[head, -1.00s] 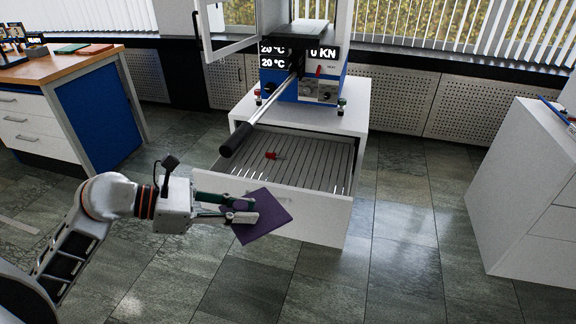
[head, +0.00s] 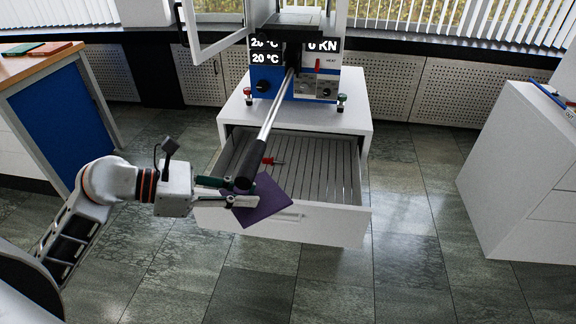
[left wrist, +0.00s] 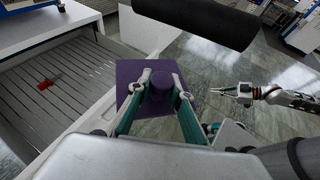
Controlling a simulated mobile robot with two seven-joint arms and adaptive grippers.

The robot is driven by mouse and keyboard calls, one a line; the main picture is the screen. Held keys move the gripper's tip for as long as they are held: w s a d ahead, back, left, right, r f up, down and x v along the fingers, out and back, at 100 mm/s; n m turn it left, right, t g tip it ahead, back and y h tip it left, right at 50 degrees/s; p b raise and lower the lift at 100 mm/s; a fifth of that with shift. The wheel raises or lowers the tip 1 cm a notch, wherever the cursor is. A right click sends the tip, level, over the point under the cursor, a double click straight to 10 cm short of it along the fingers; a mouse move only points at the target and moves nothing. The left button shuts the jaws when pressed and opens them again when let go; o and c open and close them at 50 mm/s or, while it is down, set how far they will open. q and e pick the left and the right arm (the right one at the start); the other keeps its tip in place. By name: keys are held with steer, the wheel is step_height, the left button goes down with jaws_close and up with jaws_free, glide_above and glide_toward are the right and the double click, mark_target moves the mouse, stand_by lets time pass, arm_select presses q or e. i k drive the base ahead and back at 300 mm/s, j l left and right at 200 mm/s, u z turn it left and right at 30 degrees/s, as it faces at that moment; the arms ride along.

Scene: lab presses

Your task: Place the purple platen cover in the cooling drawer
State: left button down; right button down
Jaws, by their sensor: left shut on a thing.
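My left gripper (head: 249,192) is shut on the purple platen cover (head: 268,204) and holds it tilted in front of the drawer. In the left wrist view the fingers (left wrist: 161,82) close around the round knob on the purple plate (left wrist: 131,74). The cooling drawer (head: 325,172) is pulled open below the press and has a slatted floor; it also shows in the left wrist view (left wrist: 75,62). In the head view the cover overlaps the drawer's front panel. My right gripper (left wrist: 232,92) shows small in the left wrist view; its jaw state is unclear.
The press lever's black grip (head: 250,164) hangs over the drawer's left part, close to my left gripper in the picture. A small red object (head: 271,161) is in the drawer. The press (head: 310,84) stands above. A white cabinet (head: 520,175) is right; floor between is clear.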

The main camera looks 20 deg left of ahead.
mark_target(296, 178)
steer(key=i+j+z, duration=0.15)
steer(key=j, duration=0.3)
steer(key=j+z, duration=0.1)
steer(key=j, duration=0.4)
steer(key=i+j+z, duration=0.15)
steer(key=j, duration=0.3)
